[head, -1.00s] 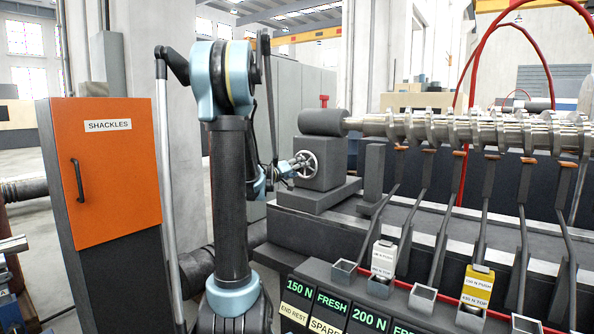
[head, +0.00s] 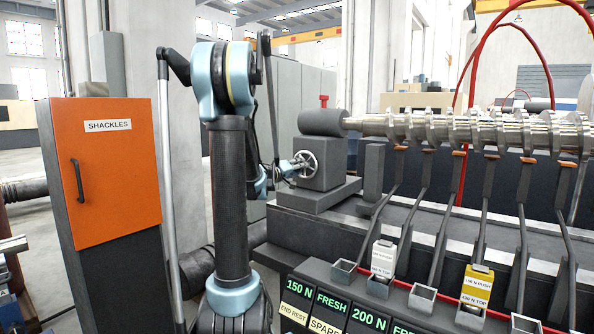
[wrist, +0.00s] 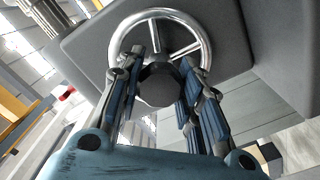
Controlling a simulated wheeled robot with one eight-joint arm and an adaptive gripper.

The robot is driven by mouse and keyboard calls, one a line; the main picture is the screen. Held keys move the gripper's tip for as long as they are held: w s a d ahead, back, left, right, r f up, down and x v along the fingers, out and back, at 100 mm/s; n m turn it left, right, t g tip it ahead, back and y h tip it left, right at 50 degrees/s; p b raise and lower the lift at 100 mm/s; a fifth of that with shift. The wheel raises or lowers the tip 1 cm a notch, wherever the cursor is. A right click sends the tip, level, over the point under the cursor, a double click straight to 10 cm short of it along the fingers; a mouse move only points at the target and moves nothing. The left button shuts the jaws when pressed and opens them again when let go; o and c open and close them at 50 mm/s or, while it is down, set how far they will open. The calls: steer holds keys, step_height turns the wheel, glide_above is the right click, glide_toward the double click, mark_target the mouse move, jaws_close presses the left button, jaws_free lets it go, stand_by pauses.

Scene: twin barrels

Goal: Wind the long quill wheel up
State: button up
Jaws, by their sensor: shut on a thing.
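The quill wheel (head: 305,164) is a silver spoked handwheel on the front of a grey block, below a dark round barrel (head: 323,122). My gripper (head: 289,168) is at the wheel's left side in the head view, small and partly hidden by my arm. In the wrist view the bright rim of the wheel (wrist: 158,14) fills the top. My gripper (wrist: 162,72) has its two dark, blue-padded fingers on either side of the dark round hub (wrist: 160,86), shut on the wheel. The exact finger contact is hard to see.
An orange-doored shackles cabinet (head: 104,170) stands left of my arm. A long metal shaft with discs (head: 470,130) runs right from the barrel. Several levers stand below it, with a white block (head: 383,259), a yellow block (head: 477,286) and a green-lettered panel (head: 335,305) in front.

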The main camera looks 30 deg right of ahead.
steer(key=shift+w+a, duration=0.1)
steer(key=shift+w, duration=0.05)
steer(key=o, duration=1.1)
steer(key=v, duration=1.2)
steer(key=shift+f, duration=0.15)
steer(key=s+a+f+n+g+y, duration=0.1)
steer(key=s+a+f+y, duration=0.4)
steer(key=s+a+f, duration=0.3)
steer(key=s+a+f+n+g+y, duration=0.2)
steer(key=s+a+f+y, duration=0.4)
steer(key=a, duration=0.9)
steer(key=s+a+f+n+g+y, duration=0.1)
steer(key=s+a+f+y, duration=0.4)
steer(key=s+a+f, duration=0.5)
steer(key=shift+s+a+f+g+y, duration=0.15)
steer(key=shift+s+a, duration=0.3)
steer(key=shift+s, duration=0.35)
steer(key=shift+s+a+f+g+y, duration=0.15)
steer(key=shift+s+a, duration=0.3)
steer(key=shift+s, duration=0.4)
